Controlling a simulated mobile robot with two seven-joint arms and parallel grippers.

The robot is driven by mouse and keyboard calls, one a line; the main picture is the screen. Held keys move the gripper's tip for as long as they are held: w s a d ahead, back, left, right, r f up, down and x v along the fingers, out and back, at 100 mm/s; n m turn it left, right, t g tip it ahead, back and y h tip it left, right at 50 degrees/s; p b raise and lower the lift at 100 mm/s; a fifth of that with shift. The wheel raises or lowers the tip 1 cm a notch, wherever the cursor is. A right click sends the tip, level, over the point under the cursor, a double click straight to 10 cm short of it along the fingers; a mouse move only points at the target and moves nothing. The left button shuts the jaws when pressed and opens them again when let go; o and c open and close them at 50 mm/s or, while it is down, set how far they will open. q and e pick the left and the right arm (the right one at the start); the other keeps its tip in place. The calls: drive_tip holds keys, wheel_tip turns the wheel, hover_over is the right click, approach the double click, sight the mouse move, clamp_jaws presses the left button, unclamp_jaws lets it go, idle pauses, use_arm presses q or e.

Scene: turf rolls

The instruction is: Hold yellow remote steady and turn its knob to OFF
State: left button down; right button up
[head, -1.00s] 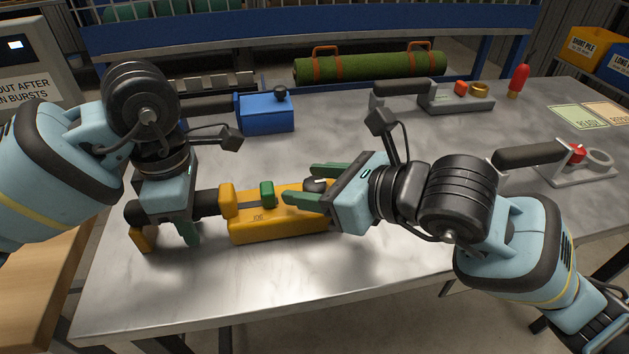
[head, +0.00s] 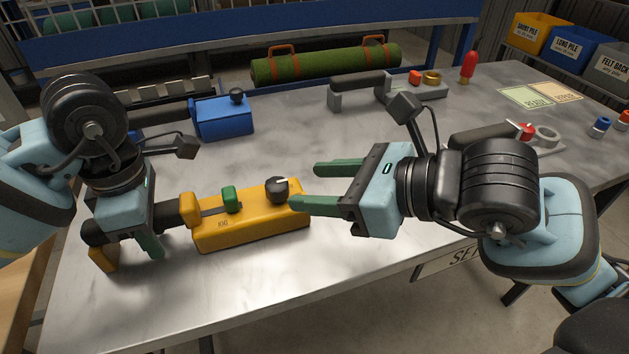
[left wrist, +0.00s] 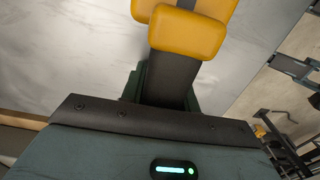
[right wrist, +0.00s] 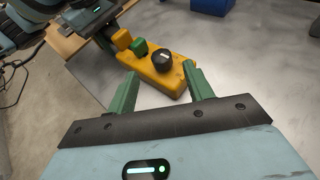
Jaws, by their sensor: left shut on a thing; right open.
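The yellow remote (head: 255,226) lies on the grey table, with a black handle (head: 170,220) at its left. My left gripper (head: 138,244) is shut on this handle; the left wrist view shows the handle (left wrist: 172,75) between its fingers. A green switch (head: 231,198) sits on the remote's top. The black knob (head: 277,190) is near its right end, with a white mark pointing right in the head view. Lettering by the knob is not readable. My right gripper (head: 305,186) is open and empty, just right of the knob and apart from it. The knob (right wrist: 162,62) shows beyond its fingertips in the right wrist view.
A blue device (head: 224,118) with a black knob lies behind the remote. A grey handled tool (head: 362,92) and a red-tipped item (head: 468,68) stand farther back. The table's front middle is clear.

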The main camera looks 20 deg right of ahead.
use_arm(q)
drive_tip(key=shift+f, duration=0.15)
drive_tip(key=c, duration=1)
unclamp_jaws()
drive_tip(key=shift+o, duration=0.2)
wheel_tip(320, 180, up, 12)
drive_tip(key=shift+r, duration=0.1)
